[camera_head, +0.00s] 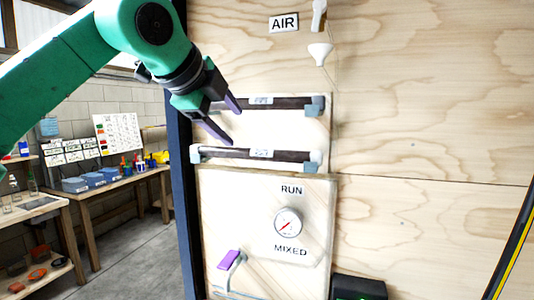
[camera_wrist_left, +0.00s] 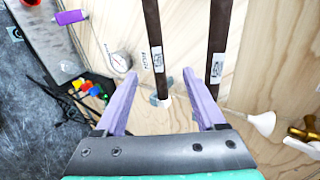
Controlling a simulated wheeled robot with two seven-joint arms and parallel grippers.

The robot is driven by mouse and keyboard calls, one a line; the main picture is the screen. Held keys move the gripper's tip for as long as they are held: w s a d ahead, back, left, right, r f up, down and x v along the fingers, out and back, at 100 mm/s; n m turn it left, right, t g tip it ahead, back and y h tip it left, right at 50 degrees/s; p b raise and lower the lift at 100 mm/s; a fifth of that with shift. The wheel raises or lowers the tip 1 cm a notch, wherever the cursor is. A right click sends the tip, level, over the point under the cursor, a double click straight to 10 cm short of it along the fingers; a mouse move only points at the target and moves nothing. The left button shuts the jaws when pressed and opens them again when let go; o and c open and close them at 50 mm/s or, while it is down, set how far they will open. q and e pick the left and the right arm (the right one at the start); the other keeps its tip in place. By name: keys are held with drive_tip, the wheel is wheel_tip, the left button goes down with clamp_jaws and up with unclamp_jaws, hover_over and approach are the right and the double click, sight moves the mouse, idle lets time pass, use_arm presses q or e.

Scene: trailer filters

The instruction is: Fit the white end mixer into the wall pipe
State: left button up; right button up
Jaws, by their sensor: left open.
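Two dark labelled tubes lie level on the wall panel, an upper one (camera_head: 275,103) and a lower one (camera_head: 260,154), each with pale blue-grey pieces near its ends. Both show in the left wrist view, the lower tube (camera_wrist_left: 154,35) left of the upper one (camera_wrist_left: 220,35). The lower tube's end there has a white part (camera_wrist_left: 165,101). I cannot tell which is the white end mixer and which the wall pipe. My left gripper (camera_head: 236,126) is open, fingertips near the tubes' left part. In its wrist view the lower tube shows between the fingers (camera_wrist_left: 160,73); nothing is visibly gripped.
A white funnel (camera_head: 320,53) hangs below the AIR sign (camera_head: 284,22). A gauge (camera_head: 288,222) and a purple-handled lever (camera_head: 230,260) are on the lower panel. A black box (camera_head: 358,288) stands at the bottom. A bench (camera_head: 105,184) with blue bins stands left.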

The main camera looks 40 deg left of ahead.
use_arm(q)
drive_tip(key=p, duration=0.3)
approach(247, 151)
drive_tip(key=a+x, duration=0.1)
drive_tip(key=x, duration=0.2)
drive_tip(key=shift+n+y, duration=0.3)
drive_tip(key=p+x, duration=0.2)
drive_tip(key=x, duration=0.1)
drive_tip(key=d+p+x, duration=0.1)
drive_tip(key=p+x, duration=0.1)
drive_tip(key=x, duration=0.1)
drive_tip(key=shift+d+f, duration=0.1)
drive_tip(key=shift+w+f, duration=0.2)
drive_tip(key=shift+f, duration=0.05)
drive_tip(key=shift+r, duration=0.15)
clamp_jaws()
use_arm(e)
wheel_tip(247, 151, up, 7)
drive_tip(key=shift+s+f, duration=0.15)
drive_tip(key=shift+s, duration=0.25)
